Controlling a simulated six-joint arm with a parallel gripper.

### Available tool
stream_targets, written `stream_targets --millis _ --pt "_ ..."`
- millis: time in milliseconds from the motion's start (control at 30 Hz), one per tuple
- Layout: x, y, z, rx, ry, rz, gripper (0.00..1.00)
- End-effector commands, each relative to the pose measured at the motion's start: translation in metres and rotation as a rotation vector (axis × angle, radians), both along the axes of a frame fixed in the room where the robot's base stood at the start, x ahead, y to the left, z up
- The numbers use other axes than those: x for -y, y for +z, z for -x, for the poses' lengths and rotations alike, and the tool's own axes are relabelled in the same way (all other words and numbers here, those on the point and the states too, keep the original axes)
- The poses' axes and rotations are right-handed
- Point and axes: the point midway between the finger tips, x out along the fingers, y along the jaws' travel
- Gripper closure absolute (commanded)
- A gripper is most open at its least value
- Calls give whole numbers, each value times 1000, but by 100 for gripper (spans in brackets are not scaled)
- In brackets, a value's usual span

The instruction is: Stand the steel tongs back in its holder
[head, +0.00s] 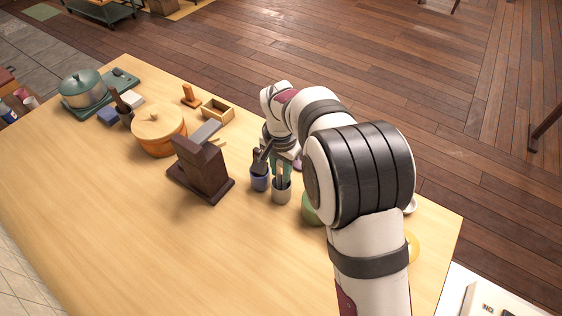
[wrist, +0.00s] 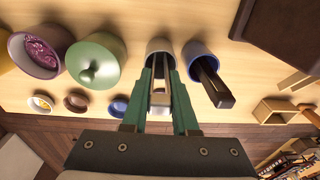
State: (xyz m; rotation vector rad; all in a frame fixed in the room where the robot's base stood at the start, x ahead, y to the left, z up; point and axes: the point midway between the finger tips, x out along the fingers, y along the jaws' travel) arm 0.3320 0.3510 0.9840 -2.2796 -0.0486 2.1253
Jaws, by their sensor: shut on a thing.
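My gripper (wrist: 161,68) has green fingers and is shut on the steel tongs (wrist: 160,98), whose pale metal shows between the fingers in the wrist view. In the head view, the fingers point down at the grey cup-shaped holder (head: 282,194), and the tongs (head: 281,182) are at its mouth. The holder also shows in the wrist view (wrist: 159,45), just past the fingertips. The tongs' lower end appears to be inside it, but I cannot tell how deep. My arm hides part of the gripper in the head view.
A blue cup (head: 260,183) with a dark utensil stands close to the left of the holder. A dark wooden block (head: 203,168) stands farther left. The front of the table (head: 170,255) is clear.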

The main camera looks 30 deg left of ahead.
Motion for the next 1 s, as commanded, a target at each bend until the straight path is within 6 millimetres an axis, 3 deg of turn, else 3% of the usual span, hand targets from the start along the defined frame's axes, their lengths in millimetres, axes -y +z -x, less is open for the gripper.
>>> stream_targets --millis 933,967,1000 --pt "0 -13 0 0 0 0 100" --pt "0 -13 0 0 0 0 68" --pt "0 -13 0 0 0 0 60"
